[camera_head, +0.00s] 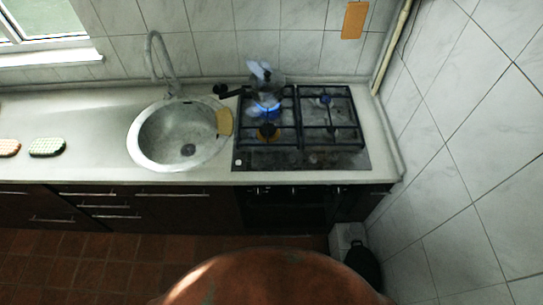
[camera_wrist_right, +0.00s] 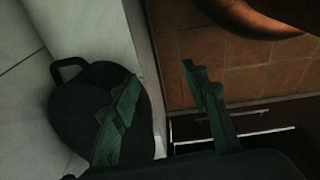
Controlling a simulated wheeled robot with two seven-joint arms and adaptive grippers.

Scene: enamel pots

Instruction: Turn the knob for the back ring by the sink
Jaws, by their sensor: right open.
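The stove (camera_head: 290,160) stands right of the round sink (camera_head: 150,150), with black grates over its rings. A blue flame (camera_head: 265,109) shows at the back ring nearest the sink, under a shiny metal vessel (camera_head: 262,78). Small knob-like marks (camera_head: 260,189) show along the stove's front edge; they are too small to tell which knob is which or how it is turned. My right gripper (camera_wrist_right: 158,72) shows in the right wrist view, its two green fingers spread with nothing held between them. It hangs low over the floor, away from the stove. My left gripper is in neither view.
A black rounded object (camera_head: 362,265) with a handle stands by the right wall beside a white box (camera_head: 346,238); it is also close under my right gripper (camera_wrist_right: 85,120). Two sponges (camera_head: 47,147) lie on the left counter. Floor at left (camera_head: 60,255) is clear.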

